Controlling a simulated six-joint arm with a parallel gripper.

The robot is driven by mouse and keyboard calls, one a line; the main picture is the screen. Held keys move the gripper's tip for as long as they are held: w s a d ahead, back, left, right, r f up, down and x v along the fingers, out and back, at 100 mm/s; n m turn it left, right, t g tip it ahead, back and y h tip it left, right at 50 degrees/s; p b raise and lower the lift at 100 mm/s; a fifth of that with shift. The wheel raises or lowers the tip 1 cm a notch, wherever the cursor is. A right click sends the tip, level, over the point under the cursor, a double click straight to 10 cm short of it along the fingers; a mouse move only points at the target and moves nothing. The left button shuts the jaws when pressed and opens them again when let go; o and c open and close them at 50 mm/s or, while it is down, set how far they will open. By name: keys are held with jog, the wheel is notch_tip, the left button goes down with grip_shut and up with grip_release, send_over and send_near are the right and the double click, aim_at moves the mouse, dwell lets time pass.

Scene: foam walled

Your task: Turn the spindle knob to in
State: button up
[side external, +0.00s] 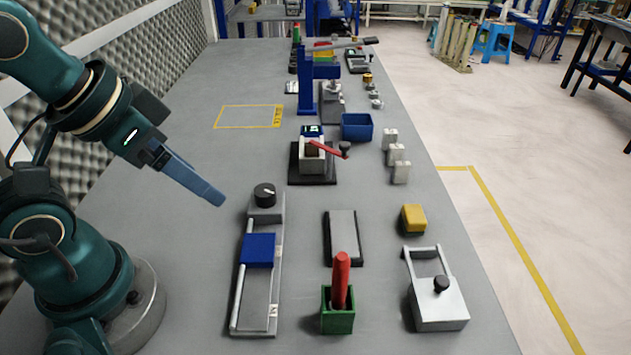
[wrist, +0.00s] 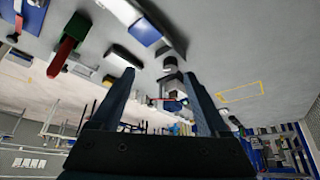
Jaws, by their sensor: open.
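The spindle knob (side external: 264,194) is a round black knob with a pale pointer line, on a grey block at the far end of a slide unit. The unit has two rails (side external: 240,290), a blue carriage (side external: 259,250) and a small white label (side external: 273,311) at its near end, only partly readable. My gripper (side external: 217,198) is raised to the left of the knob, apart from it, with nothing held. In the wrist view, its two fingers (wrist: 160,92) stand apart, with the blue carriage (wrist: 146,33) beyond them. The knob appears small and dark (wrist: 170,62) there; its pointer is unreadable.
A green holder (side external: 338,318) with a red handle stands to the right of the slide. A grey plate (side external: 342,238), a yellow block (side external: 414,217) and a red-levered fixture (side external: 313,165) are nearby. The table left of the slide is clear.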

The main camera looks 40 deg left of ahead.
jog(key=m, duration=0.2)
jog(key=m+g, duration=0.5)
jog(key=m, duration=2.2)
send_over(264, 190)
notch_tip(264, 190, down, 5)
jog(key=shift+w+d+f, duration=0.1)
jog(key=shift+w+f, duration=0.05)
jog(key=shift+f, duration=0.05)
jog(key=shift+f+g, duration=0.3)
jog(key=shift+f, duration=2.6)
